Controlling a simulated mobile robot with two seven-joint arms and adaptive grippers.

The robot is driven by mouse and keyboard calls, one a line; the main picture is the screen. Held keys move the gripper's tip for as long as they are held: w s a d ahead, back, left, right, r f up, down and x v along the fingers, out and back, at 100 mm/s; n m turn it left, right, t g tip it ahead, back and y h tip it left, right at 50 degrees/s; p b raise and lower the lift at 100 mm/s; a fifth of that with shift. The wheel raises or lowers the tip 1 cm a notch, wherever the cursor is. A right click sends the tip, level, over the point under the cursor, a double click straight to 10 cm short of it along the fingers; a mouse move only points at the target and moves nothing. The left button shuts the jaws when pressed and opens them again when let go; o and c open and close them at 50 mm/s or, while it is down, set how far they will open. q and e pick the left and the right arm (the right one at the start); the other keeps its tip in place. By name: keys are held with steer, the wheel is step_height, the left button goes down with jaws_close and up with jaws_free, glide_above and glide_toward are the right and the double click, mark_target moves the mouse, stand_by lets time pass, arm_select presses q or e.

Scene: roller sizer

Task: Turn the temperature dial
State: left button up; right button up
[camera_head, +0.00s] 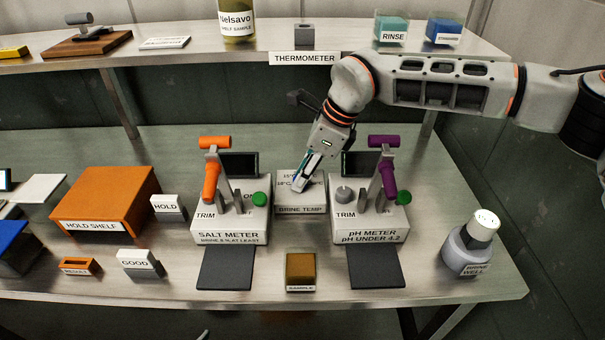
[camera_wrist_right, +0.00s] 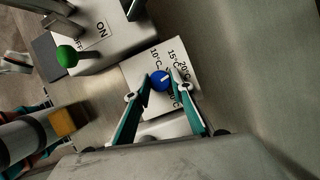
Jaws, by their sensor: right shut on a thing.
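The temperature dial is a round blue knob (camera_wrist_right: 160,81) on the white BRINE TEMP box (camera_head: 301,208), which stands between the two meters. In the right wrist view the dial sits inside a ring of temperature labels, with 10, 15 and 20°C readable. A white mark on the knob points toward the upper right of that view. My right gripper (camera_wrist_right: 161,79) is shut on the dial, one fingertip on each side. In the head view my right gripper (camera_head: 301,184) reaches down onto the box and mostly hides the dial.
The SALT METER (camera_head: 231,220) with an orange lever stands close left. The pH METER (camera_head: 371,220) with a purple lever stands close right. A SAMPLE cup (camera_head: 300,270) is in front, and a brine well (camera_head: 465,255) at the right. The upper shelf (camera_head: 180,58) hangs behind.

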steer(key=shift+n+g, duration=0.3)
steer(key=shift+n, duration=0.3)
steer(key=o, duration=1.1)
steer(key=shift+c, duration=0.2)
steer(key=v, duration=0.7)
steer(key=shift+r, duration=0.25)
steer(key=shift+d, duration=0.1)
